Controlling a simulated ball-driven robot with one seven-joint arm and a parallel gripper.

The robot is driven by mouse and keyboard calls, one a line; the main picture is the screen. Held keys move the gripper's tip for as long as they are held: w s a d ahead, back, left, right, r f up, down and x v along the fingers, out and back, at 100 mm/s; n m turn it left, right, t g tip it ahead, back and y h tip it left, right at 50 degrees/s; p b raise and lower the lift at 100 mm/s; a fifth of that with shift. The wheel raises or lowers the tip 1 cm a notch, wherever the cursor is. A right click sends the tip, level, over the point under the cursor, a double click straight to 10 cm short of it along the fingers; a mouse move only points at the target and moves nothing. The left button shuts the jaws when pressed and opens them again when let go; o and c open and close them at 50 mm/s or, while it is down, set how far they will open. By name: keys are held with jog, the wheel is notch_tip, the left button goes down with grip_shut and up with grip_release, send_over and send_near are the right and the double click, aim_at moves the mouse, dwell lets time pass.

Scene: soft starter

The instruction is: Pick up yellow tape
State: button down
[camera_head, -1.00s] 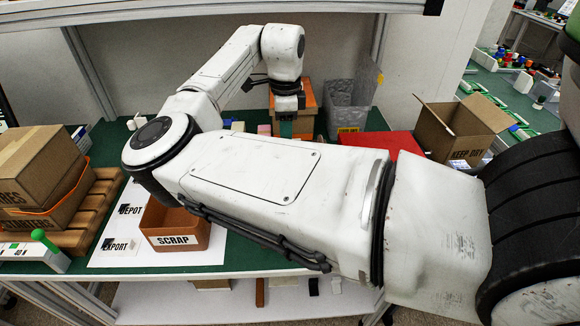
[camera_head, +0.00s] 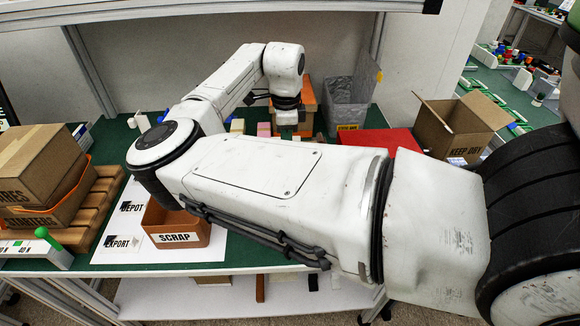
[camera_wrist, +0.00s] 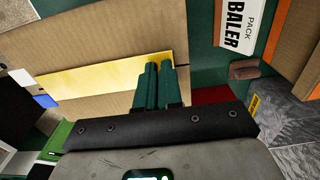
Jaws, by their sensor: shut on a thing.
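The yellow tape (camera_wrist: 100,78) shows in the wrist view as a flat, bright yellow strip lying along brown cardboard. My gripper (camera_wrist: 159,68) has its two green fingers close together over the right part of the strip, shut on it; the exact contact between the fingers is hard to see. In the head view my gripper (camera_head: 288,130) hangs low at the back of the green table, in front of an orange-brown box. The tape cannot be made out for certain there, since my arm covers much of that area.
A box marked SCRAP (camera_head: 177,228) stands at the front left. Cardboard boxes (camera_head: 40,165) sit on a pallet at far left. A grey bin (camera_head: 345,105), a red box (camera_head: 385,138) and an open carton (camera_head: 455,125) stand to the right. A shelf post and wall are behind.

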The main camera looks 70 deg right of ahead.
dwell(0.4)
jog(key=shift+r+b, duration=0.3)
jog(key=shift+r, duration=0.15)
jog(key=s+d+r+b, duration=0.1)
jog(key=s+d+r, duration=0.2)
jog(key=s+r, duration=0.3)
jog(key=s+d+r+b, duration=0.1)
jog(key=s+d+r, duration=0.1)
jog(key=s+r, duration=0.4)
jog(key=shift+s+d+r, duration=0.4)
jog(key=shift+r, duration=0.15)
